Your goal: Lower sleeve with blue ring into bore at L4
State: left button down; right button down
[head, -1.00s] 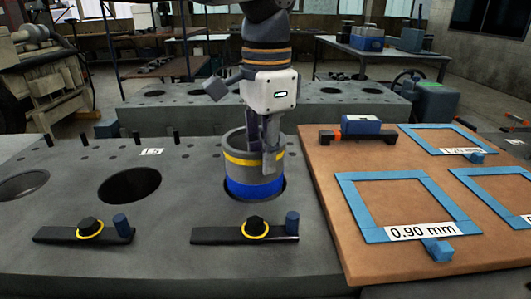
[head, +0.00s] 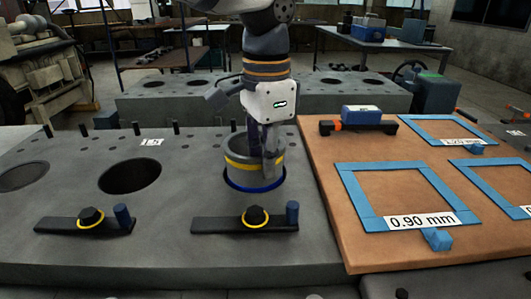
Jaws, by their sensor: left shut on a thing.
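The sleeve (head: 239,169) is a grey cylinder with a yellow band; only a thin edge of its blue ring (head: 240,184) shows. It stands upright in a bore of the grey engine block (head: 60,250), its lower part hidden below the deck. My left gripper (head: 268,165) points down and is shut on the sleeve's wall at its right side, one finger inside and one outside. The label for L4 cannot be read at this bore. My right gripper is not in view.
An open bore (head: 130,176) lies to the left. Dark clamp bars (head: 245,224) with yellow-ringed bolts lie in front of the bores. A brown board (head: 375,255) with blue frames, a 0.90 mm label and a blue tool (head: 361,116) adjoins on the right.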

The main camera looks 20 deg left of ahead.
pick_arm(q)
jog(key=shift+f, duration=0.35)
dwell(0.6)
